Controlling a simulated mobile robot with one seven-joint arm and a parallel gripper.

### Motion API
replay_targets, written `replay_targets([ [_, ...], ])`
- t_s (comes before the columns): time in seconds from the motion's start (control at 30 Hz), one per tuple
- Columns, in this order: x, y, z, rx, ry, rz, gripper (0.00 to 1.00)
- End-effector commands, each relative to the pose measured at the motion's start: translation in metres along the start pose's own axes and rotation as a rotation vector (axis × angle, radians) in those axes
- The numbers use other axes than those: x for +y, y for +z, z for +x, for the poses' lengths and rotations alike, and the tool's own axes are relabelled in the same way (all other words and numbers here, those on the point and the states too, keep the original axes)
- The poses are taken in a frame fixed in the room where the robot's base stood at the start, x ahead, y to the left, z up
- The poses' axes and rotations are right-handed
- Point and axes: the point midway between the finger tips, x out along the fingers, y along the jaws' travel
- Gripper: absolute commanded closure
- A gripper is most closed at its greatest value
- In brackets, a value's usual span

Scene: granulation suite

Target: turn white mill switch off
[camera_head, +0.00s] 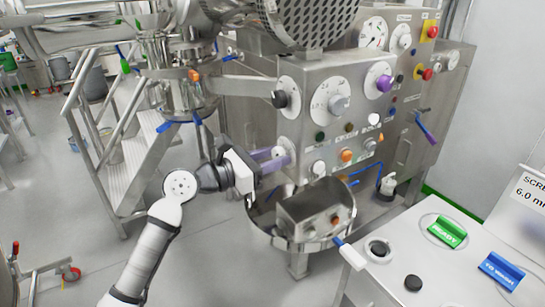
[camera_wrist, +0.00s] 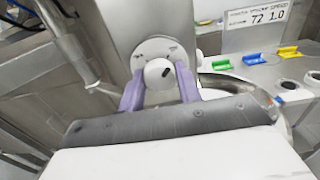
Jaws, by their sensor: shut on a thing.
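The white mill switch (camera_wrist: 159,74) is a round white knob with a dark mark, set on a pale round dial plate (camera_wrist: 160,47) in the wrist view. My gripper (camera_wrist: 160,92) has its two purple fingers on either side of the knob, shut on it. In the head view my gripper (camera_head: 277,160) reaches the left side face of the steel machine cabinet. There the fingers mostly hide the knob, and part of its plate (camera_head: 288,143) shows behind them. The lettering on the plate is too small to read.
The cabinet front (camera_head: 333,120) carries several other knobs and coloured buttons close to the right of my gripper. A round steel bowl (camera_head: 262,232) lies below it. A white table (camera_head: 440,275) with green and blue tags stands at right. Steel stairs (camera_head: 125,165) rise at left.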

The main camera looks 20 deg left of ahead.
Motion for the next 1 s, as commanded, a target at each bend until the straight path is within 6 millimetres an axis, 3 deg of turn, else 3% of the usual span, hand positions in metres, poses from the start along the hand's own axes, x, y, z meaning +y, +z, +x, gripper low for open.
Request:
replay_targets([
  [0.47, -0.0008, -0.0044, 0.0002, 0.001, -0.002, -0.143, 0.89],
  [1.0, -0.0004, -0.0031, -0.0003, 0.0, 0.0, -0.638, 0.89],
])
